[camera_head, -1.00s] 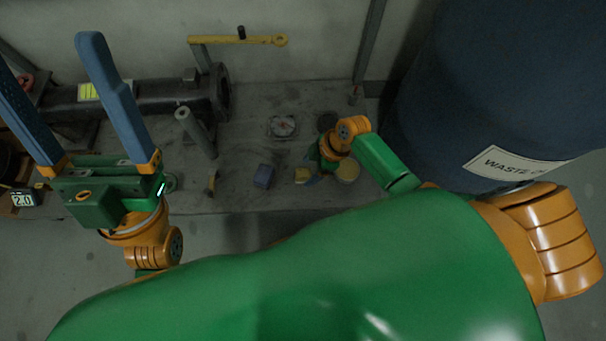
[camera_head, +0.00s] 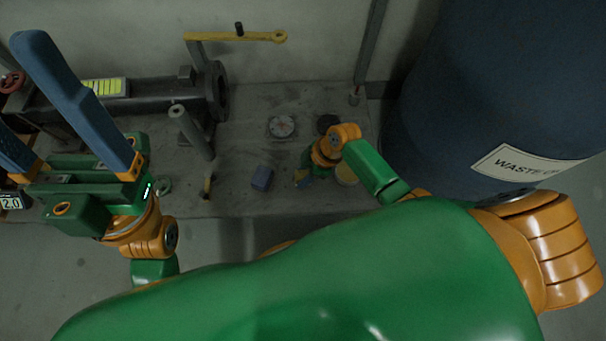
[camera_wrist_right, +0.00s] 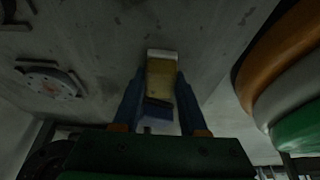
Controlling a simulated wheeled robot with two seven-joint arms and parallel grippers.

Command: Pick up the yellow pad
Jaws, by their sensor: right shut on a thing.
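The yellow pad (camera_wrist_right: 160,74) sits between the two blue fingers of my right gripper (camera_wrist_right: 156,88) in the right wrist view, with a pale edge at its far end. The right gripper is shut on the pad. The pad appears to be at the bench surface; I cannot tell if it is lifted.
A grey post (camera_head: 192,133) rises on the left. A big blue waste drum (camera_head: 480,90) fills the right.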

